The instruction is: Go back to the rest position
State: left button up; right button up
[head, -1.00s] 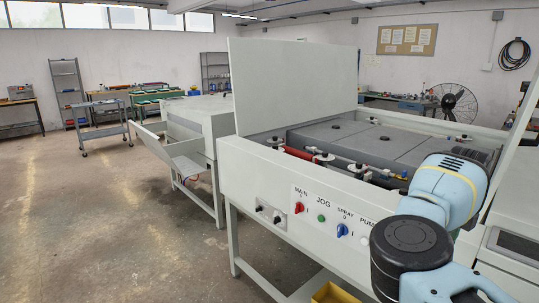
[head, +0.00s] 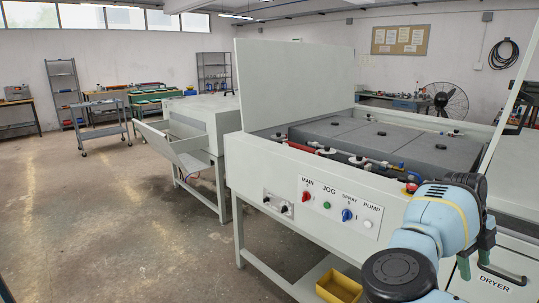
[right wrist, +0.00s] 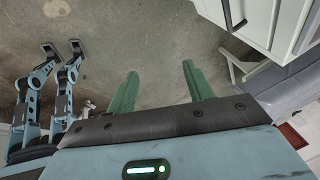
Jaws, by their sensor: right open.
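My right arm comes in at the lower right of the head view, in front of the white plate processor (head: 255,165). My right gripper (head: 474,264) is partly hidden behind the arm there, with green fingers pointing down near the dryer front. In the right wrist view the two green fingers of my right gripper (right wrist: 160,70) stand wide apart with nothing between them, over bare concrete floor. My left gripper is not in either view.
The processor's lid (head: 295,90) stands upright. Its front has red, green, blue and white controls. A yellow bin (head: 338,287) sits low under it. The dryer front (head: 495,275) with a dark handle is close to my right gripper. The floor (head: 110,230) at left is clear.

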jog(key=s+d+m+g+h, duration=0.2)
jog(key=s+d+g+h, duration=0.1)
jog(key=s+d+h, duration=0.5)
jog(key=d+r+n+h, duration=0.3)
jog(key=d+r+h, duration=0.15)
jog(key=h, duration=0.35)
jog(key=w+a+f+n+t+h, duration=0.1)
jog(key=w+a+n+t, duration=0.3)
jog(key=n+t, duration=0.45)
jog(key=w+a+n+t, duration=0.1)
jog(key=a+n+t, duration=0.55)
jog(key=t, duration=0.35)
jog(key=a+f+n+t+y, duration=0.6)
jog(key=a+f+n+y, duration=0.8)
jog(key=a+f+y, duration=0.15)
jog(key=s+a+f+n+g+y, duration=0.2)
jog(key=s+a+f+g, duration=0.3)
jog(key=s+a+f, duration=0.3)
jog(key=s+a+f+n+g+y, duration=0.3)
jog(key=s+a+f+g+y, duration=0.2)
jog(key=s+a+f, duration=0.4)
jog(key=s+f, duration=0.4)
jog(key=s, duration=0.2)
jog(key=shift+s, duration=0.25)
